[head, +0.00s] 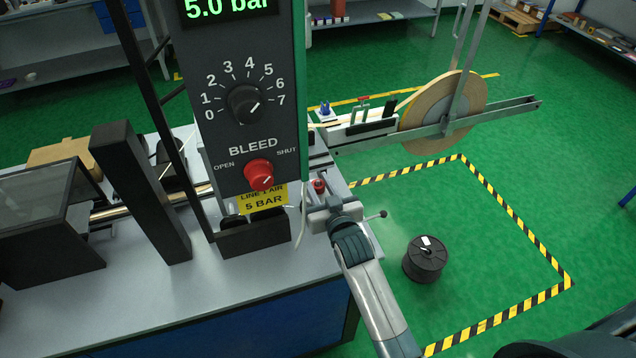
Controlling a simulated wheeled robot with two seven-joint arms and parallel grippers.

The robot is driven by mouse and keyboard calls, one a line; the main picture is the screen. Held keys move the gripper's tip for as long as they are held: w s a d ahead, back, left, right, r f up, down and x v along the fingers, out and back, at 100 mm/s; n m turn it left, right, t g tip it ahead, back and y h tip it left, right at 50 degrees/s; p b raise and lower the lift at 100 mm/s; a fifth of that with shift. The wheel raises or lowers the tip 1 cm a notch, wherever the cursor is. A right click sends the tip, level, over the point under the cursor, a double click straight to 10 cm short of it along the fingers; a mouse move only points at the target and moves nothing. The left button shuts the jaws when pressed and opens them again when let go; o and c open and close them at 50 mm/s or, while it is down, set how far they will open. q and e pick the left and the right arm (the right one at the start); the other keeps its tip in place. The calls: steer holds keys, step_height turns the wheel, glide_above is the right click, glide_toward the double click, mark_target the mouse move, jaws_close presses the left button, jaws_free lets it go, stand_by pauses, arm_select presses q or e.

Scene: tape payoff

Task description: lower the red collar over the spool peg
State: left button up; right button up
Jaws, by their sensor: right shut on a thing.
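My right gripper (322,199) is at the front right edge of the bench, its arm coming up from the bottom. It is shut on a small red piece (318,186), which I take for the red collar; the fingers hide part of it. A short rod with a dark ball end (383,214) shows just right of the gripper. A large tan tape roll (427,103) stands upright on a grey rail beyond the gripper, apart from it. I cannot make out the spool peg clearly. My left gripper is out of view.
A tall panel with a dial (246,105) and red bleed knob (259,175) stands close left of the gripper. A black post (140,195) is further left. A black spool (425,260) sits on the green floor inside striped tape (510,215).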

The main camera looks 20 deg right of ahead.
steer(key=o, duration=1.1)
steer(key=shift+s, duration=0.2)
steer(key=shift+s+b, duration=0.3)
steer(key=shift+s, duration=0.3)
steer(key=shift+s+d+r+b, duration=0.1)
steer(key=shift+s+r+b, duration=0.45)
steer(key=shift+s, duration=2.05)
steer(key=shift+s+d+r+b, duration=0.1)
steer(key=shift+s+r+b, duration=0.45)
steer(key=shift+s, duration=2.1)
steer(key=shift+s+r+b, duration=0.2)
steer(key=shift+s+b, duration=0.65)
steer(key=shift+s, duration=1.75)
steer(key=shift+f, duration=0.1)
